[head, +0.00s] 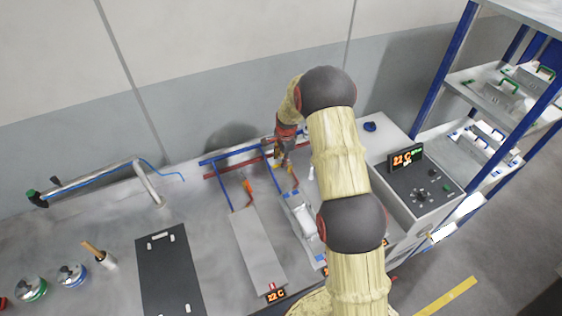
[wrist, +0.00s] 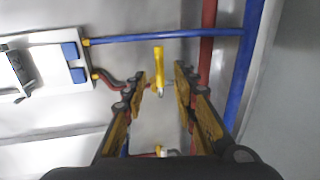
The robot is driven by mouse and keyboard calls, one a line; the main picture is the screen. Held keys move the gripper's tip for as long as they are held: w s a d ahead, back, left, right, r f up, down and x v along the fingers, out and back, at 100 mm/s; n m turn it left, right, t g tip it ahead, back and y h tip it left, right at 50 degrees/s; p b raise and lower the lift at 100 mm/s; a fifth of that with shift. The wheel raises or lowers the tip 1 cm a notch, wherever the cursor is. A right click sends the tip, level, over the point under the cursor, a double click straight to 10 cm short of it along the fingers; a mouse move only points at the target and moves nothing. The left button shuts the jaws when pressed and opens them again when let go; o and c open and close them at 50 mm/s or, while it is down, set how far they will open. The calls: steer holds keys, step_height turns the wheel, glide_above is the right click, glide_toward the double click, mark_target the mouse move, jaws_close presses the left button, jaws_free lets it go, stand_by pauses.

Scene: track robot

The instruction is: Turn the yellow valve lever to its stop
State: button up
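The yellow valve lever (wrist: 158,67) shows in the wrist view, just beyond the gap between my fingertips, its grey end lying between them. My gripper (wrist: 161,84) is open, with one finger on each side of the lever's lower end and a visible gap to each. I cannot tell how deep the fingers reach around it. In the head view my gripper (head: 281,160) is small and hangs over the pipes at the back of the bench. The lever is too small there to make out clearly.
A blue pipe (wrist: 160,35) and a red pipe (wrist: 207,45) run close to the lever. A white plate with blue fittings (wrist: 73,62) is at upper left in the wrist view. In the head view, a control box (head: 420,190) stands right of my arm and a grey plate (head: 258,250) lies left.

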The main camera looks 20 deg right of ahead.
steer(key=shift+w+f, duration=0.2)
steer(key=shift+f, duration=0.95)
steer(key=shift+c, duration=1.1)
jaws_close()
